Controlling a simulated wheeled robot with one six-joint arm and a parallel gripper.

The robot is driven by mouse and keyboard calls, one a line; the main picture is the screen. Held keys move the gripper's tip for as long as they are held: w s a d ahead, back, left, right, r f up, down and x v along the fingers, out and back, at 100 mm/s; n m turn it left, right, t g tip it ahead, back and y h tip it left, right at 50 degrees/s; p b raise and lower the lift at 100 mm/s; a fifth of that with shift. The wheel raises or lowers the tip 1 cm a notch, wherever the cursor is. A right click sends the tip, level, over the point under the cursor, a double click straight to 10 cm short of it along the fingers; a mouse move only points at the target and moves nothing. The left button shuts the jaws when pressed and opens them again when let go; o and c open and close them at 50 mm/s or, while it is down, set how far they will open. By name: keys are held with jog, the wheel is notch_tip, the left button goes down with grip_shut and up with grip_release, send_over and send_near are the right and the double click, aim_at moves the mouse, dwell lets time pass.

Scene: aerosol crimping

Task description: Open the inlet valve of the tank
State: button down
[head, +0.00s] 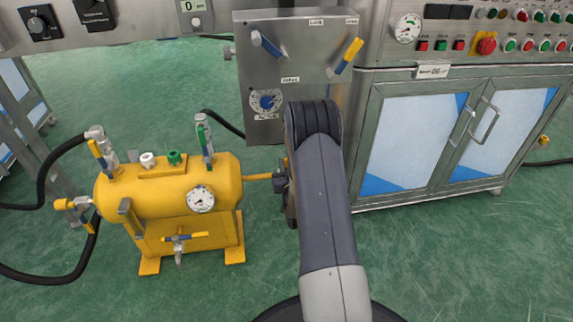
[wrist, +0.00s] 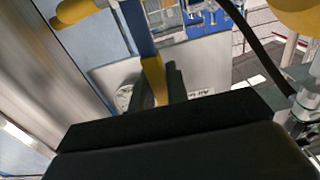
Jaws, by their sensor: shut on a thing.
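The yellow tank (head: 170,190) stands on the green floor at left in the head view. A yellow pipe (head: 257,177) runs from its right end toward my gripper. My gripper (wrist: 155,85) is mostly hidden behind my arm in the head view. In the wrist view its dark fingers are closed around the yellow part of a blue-and-yellow valve handle (wrist: 141,32). The valve body behind this handle is hidden.
A steel cabinet (head: 420,135) stands at right. Black hoses (head: 60,160) run from the tank's left side. Green floor (head: 470,250) is clear at front right.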

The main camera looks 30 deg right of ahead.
jog(key=shift+a, duration=0.1)
jog(key=w+a+f+n, duration=0.2)
jog(key=a+f+n, duration=0.6)
jog(key=n, duration=1)
jog(key=shift+w+a+f, duration=0.15)
jog(key=shift+f, duration=0.35)
jog(key=c, duration=1.4)
grip_release()
